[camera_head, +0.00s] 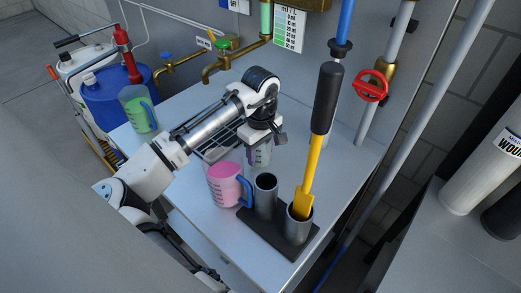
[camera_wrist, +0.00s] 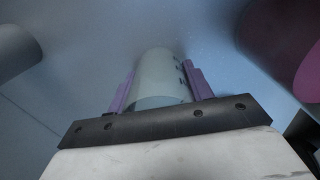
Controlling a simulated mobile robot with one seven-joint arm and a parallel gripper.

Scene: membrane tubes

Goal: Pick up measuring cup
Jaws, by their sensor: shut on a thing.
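A clear measuring cup (camera_head: 261,158) with dark markings stands upright on the white worktop, partly hidden behind the pink cup. In the wrist view the same cup (camera_wrist: 158,72) looks pale and sits between the two purple fingers. My gripper (camera_wrist: 160,90) is shut on its sides; in the head view the gripper (camera_head: 258,148) reaches it from above. I cannot tell whether its base touches the worktop. A pink-filled measuring cup (camera_head: 224,184) with a blue handle stands just in front. A green-filled cup (camera_head: 137,110) stands at the far left of the worktop.
A dark holder (camera_head: 263,238) carries two grey tubes, one with a yellow, black-handled tool (camera_head: 317,140) standing tall in it. Brass taps (camera_head: 222,66) overhang the back. A grate (camera_head: 222,132) lies behind my arm. The worktop's (camera_head: 345,155) right side is clear.

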